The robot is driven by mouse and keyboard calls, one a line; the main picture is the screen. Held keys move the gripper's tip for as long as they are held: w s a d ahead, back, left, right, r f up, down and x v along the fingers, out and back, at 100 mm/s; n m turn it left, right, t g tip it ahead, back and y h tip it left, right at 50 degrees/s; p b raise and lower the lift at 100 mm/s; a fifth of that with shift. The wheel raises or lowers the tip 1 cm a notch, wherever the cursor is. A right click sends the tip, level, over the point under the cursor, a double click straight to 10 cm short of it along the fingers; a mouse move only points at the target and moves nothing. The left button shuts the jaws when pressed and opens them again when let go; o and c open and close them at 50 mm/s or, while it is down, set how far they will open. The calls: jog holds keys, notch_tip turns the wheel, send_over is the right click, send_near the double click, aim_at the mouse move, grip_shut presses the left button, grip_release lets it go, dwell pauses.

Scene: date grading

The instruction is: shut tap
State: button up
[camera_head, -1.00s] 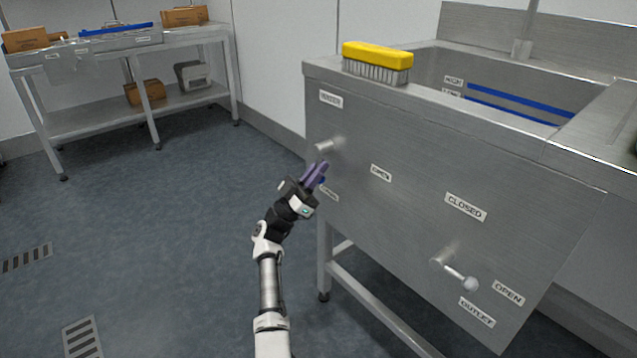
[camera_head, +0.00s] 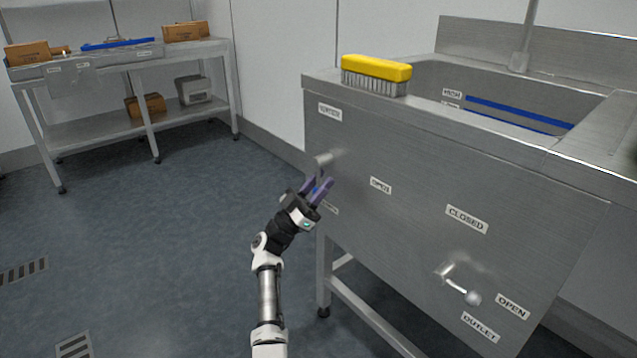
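The steel sink's front panel carries two taps. The upper left tap (camera_head: 322,160) is a stub with a short lever hanging down, its lower end largely hidden by my gripper. An OPEN label (camera_head: 381,186) is to its right, and a lower label (camera_head: 330,208) is partly covered. My gripper (camera_head: 318,184) is at this lever, its two purple fingers apart, with a little blue showing between them. I cannot tell whether they touch the lever. The outlet tap (camera_head: 458,286) at the lower right has a white-knobbed lever pointing right and down toward its OPEN label (camera_head: 512,307); its CLOSED label (camera_head: 466,219) is above.
A yellow brush (camera_head: 376,68) lies on the rim of the sink (camera_head: 440,130). A steel table (camera_head: 190,52) with brown boxes and a blue-edged tray stands at the back left. The floor between is clear, with drain grates at the left.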

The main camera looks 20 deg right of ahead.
jog(key=shift+w+d+f+t, duration=0.1)
jog(key=shift+f+t, duration=0.05)
jog(key=shift+t, duration=0.15)
jog(key=v, duration=1.3)
jog(key=shift+a, duration=0.45)
jog(key=shift+f, duration=0.15)
